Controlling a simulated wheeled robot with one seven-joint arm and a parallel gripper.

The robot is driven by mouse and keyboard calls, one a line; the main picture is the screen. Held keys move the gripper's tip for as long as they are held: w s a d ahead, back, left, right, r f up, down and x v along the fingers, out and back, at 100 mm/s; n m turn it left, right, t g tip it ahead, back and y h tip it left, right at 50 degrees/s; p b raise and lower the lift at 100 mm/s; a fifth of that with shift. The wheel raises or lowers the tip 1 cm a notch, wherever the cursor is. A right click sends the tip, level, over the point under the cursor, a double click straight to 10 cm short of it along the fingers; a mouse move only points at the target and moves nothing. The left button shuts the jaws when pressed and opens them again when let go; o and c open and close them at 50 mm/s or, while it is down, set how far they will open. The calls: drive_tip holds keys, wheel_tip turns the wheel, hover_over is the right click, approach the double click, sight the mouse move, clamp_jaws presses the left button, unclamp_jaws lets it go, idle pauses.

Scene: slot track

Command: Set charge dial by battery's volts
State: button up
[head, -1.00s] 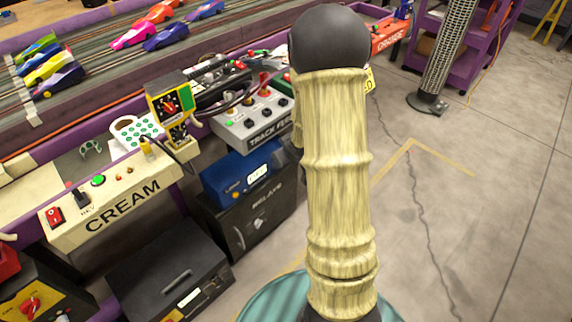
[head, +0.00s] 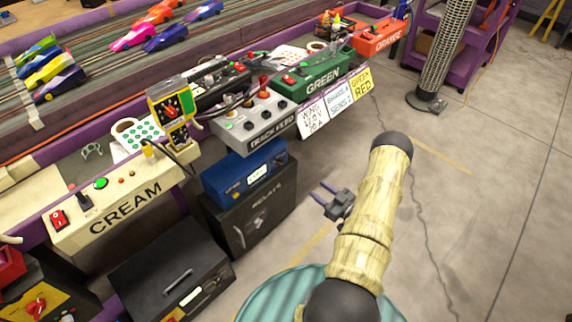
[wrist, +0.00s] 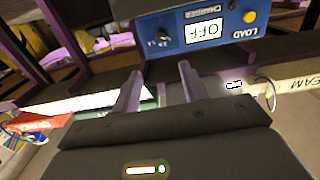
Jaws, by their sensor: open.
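A blue charger box (head: 243,172) sits on the black RELAYS box under the bench edge. In the wrist view its blue front (wrist: 195,30) is upside down, with a white display reading OFF (wrist: 203,32), a small dark dial knob (wrist: 160,38) and a yellow button (wrist: 250,16) by the word LOAD. My gripper (head: 320,191) is open and empty, to the right of the charger and apart from it. In the wrist view its two fingers (wrist: 160,78) point toward the charger front, with the knob beyond them. I cannot pick out a battery or its volts label.
The black RELAYS box (head: 250,212) and another black case (head: 172,275) stand on the floor. Above are the grey TRACK FEED panel (head: 258,125), the CREAM panel (head: 120,205) and a yellow meter (head: 172,103). Hanging signs (head: 338,102) jut from the bench. The floor at right is open.

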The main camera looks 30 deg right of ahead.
sight(283, 163)
drive_tip(key=shift+s, duration=0.2)
drive_tip(key=shift+w, duration=0.1)
drive_tip(key=b+x, duration=0.4)
drive_tip(key=x, duration=1.3)
drive_tip(key=shift+w+a+r, duration=0.1)
drive_tip(key=c, duration=0.9)
clamp_jaws()
